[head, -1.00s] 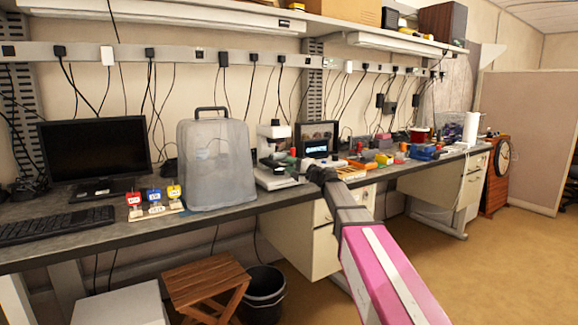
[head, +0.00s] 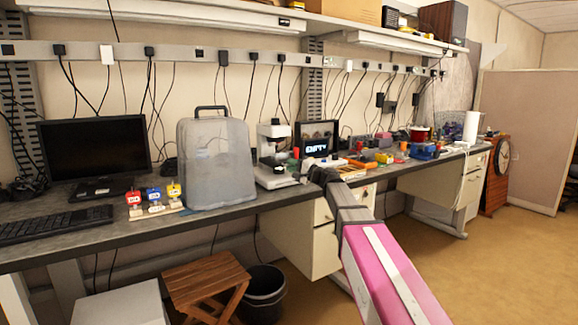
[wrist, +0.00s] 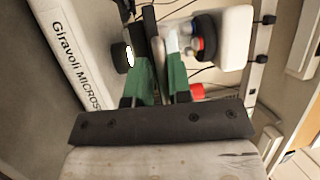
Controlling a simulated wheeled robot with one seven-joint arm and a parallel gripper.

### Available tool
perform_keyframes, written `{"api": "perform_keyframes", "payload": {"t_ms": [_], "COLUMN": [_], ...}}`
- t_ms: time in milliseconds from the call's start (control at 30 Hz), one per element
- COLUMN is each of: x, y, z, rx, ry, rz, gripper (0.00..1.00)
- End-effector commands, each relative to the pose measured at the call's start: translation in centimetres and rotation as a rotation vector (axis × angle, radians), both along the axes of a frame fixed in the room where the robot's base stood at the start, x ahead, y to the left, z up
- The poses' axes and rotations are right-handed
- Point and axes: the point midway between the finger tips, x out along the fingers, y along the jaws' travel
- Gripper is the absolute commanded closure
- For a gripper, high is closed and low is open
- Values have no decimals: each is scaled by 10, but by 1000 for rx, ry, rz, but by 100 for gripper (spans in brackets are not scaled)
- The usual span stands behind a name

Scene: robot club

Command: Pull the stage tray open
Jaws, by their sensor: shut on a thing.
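The white microscope (head: 272,155) stands on the bench just right of the clear grey cover. In the wrist view its base (wrist: 68,50) shows at the left with the lettering "Giravoli MICROS". My gripper (wrist: 158,72) has green fingers closed on a thin grey part between them, at the microscope. This fits the stage tray (wrist: 158,62), but the fingers hide most of it, so I cannot tell how far out it is. In the head view my dark wrist covers the gripper's tips.
A small screen (head: 317,140) stands behind my wrist. The grey cover (head: 216,165) and a rack of coloured tags (head: 155,200) are to the left. Several small items crowd the bench at the right. A wooden stool (head: 205,285) and black bin (head: 265,292) stand below the bench.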

Motion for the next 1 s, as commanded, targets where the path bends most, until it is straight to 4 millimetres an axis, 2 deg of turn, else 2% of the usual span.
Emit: {"api": "perform_keyframes", "payload": {"t_ms": [33, 100, 200, 300, 633, 667, 700, 1000], "x": [-16, -31, -53, -66, -67, -67, -67, -67], "y": [-9, -19, -34, -44, -46, -46, -46, -46], "z": [5, 6, 6, 6, 7, 7, 7, 4], "rx": [10, 9, 10, 10, 10, 10, 10, 8], "ry": [-9, -10, -11, -11, -11, -11, -12, -6], "rz": [-1, -2, -2, -2, -1, -1, -1, -1], "gripper": [100, 100, 100, 100, 100, 78, 65, 65]}}
